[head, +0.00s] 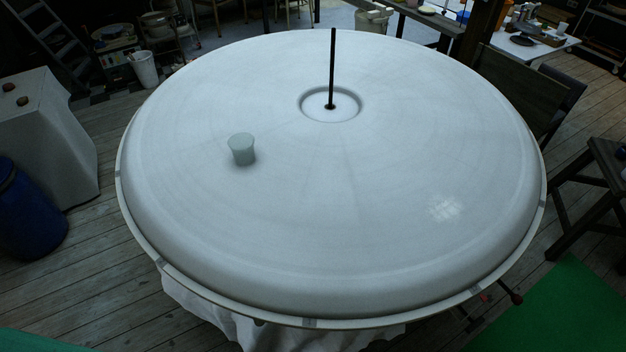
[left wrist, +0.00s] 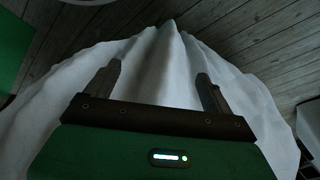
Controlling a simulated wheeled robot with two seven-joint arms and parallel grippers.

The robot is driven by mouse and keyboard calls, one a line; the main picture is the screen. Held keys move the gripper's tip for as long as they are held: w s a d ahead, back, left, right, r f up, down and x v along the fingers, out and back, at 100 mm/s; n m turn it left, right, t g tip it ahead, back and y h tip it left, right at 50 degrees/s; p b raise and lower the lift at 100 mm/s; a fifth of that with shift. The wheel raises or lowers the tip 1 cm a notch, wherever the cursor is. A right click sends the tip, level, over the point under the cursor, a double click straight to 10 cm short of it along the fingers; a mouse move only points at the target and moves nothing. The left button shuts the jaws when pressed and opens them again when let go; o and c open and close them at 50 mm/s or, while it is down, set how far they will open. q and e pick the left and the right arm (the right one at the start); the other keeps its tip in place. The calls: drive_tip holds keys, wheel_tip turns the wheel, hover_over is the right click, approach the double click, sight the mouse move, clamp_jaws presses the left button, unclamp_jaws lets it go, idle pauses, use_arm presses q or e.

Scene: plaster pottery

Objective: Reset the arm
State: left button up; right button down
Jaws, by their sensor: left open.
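My left gripper (left wrist: 158,88) shows in the left wrist view, its two fingers spread apart with nothing between them. White draped cloth (left wrist: 150,70) lies beyond the fingers. I cannot tell how far the cloth is from the fingertips. No arm or gripper shows in the head view, and my right gripper is in neither view.
A large round white plaster disc (head: 400,200) fills the head view, with a dark upright rod (head: 332,70) at its centre. A small pale cup-like piece (head: 242,149) stands on it, left of centre. A blue barrel (head: 25,210) and white block (head: 50,135) stand at left.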

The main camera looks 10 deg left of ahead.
use_arm(q)
drive_tip(key=s+a+f+b, duration=0.1)
drive_tip(key=s+f+b, duration=0.1)
drive_tip(key=s+f, duration=0.7)
drive_tip(key=s+a+f+g+b, duration=0.1)
drive_tip(key=s+a+f+b, duration=0.1)
drive_tip(key=s+f, duration=0.7)
wheel_tip(320, 180, down, 5)
drive_tip(key=shift+s+a+r, duration=0.1)
drive_tip(key=shift+s+a, duration=0.1)
drive_tip(key=shift+s, duration=0.05)
